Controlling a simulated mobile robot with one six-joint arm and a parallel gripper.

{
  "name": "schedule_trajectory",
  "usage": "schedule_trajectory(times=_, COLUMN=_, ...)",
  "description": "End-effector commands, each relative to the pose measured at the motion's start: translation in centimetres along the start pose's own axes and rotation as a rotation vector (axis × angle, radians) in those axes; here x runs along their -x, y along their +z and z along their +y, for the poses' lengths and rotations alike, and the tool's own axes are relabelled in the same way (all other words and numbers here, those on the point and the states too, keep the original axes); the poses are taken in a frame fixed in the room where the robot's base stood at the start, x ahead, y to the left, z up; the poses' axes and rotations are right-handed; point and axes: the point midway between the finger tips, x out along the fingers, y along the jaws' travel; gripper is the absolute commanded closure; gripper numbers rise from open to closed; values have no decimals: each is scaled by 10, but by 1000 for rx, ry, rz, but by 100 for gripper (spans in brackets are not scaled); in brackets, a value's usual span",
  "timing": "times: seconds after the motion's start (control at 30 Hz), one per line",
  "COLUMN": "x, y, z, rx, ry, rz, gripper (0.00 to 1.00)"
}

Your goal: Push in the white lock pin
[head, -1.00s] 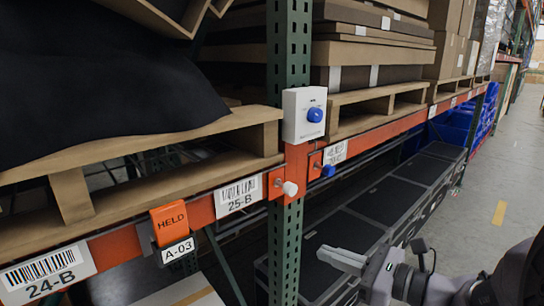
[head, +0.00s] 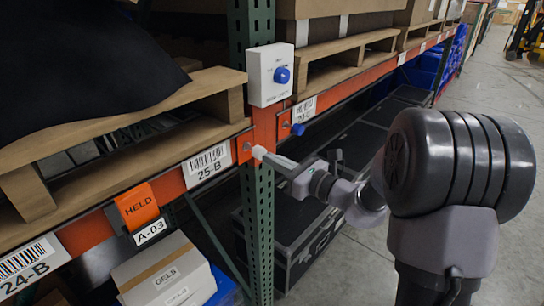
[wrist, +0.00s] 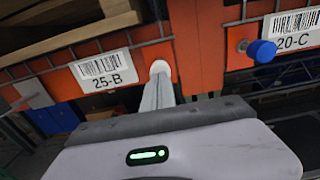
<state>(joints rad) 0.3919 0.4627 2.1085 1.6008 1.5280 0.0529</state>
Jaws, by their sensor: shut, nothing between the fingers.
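The white lock pin (head: 259,152) has a round white knob and sits on the orange beam end beside the green upright, right of the 25-B label. It also shows in the wrist view (wrist: 160,67), directly beyond my fingertips. My gripper (head: 268,158) is shut and empty, its fingertips at the white knob. In the wrist view my gripper (wrist: 158,88) points straight at the knob and appears to touch it; the exact contact is hard to tell. How far the pin sticks out is partly hidden by my fingers.
A blue pin (head: 298,129) sits to the right on the neighbouring beam, near the 20-C label (wrist: 292,30). A white box with a blue knob (head: 271,75) is mounted above on the upright. An orange HELD tag (head: 137,207) hangs at left. Floor at right is open.

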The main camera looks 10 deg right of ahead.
Motion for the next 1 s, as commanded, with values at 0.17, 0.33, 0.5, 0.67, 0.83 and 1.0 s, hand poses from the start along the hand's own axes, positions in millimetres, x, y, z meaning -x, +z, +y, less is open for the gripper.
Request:
schedule_trajectory(times=0.17, x=-6, y=0, z=0, rx=-2, ry=-1, rz=0, gripper=100)
schedule_trajectory(times=0.33, x=-6, y=0, z=0, rx=-1, ry=-1, rz=0, gripper=100)
schedule_trajectory(times=0.5, x=-11, y=0, z=0, rx=0, ry=1, rz=1, gripper=100)
schedule_trajectory(times=0.67, x=-34, y=-1, z=0, rx=1, ry=3, rz=1, gripper=100)
schedule_trajectory(times=0.83, x=-47, y=0, z=0, rx=0, ry=0, rz=0, gripper=100)
schedule_trajectory(times=1.0, x=-46, y=0, z=0, rx=0, ry=0, rz=-1, gripper=100)
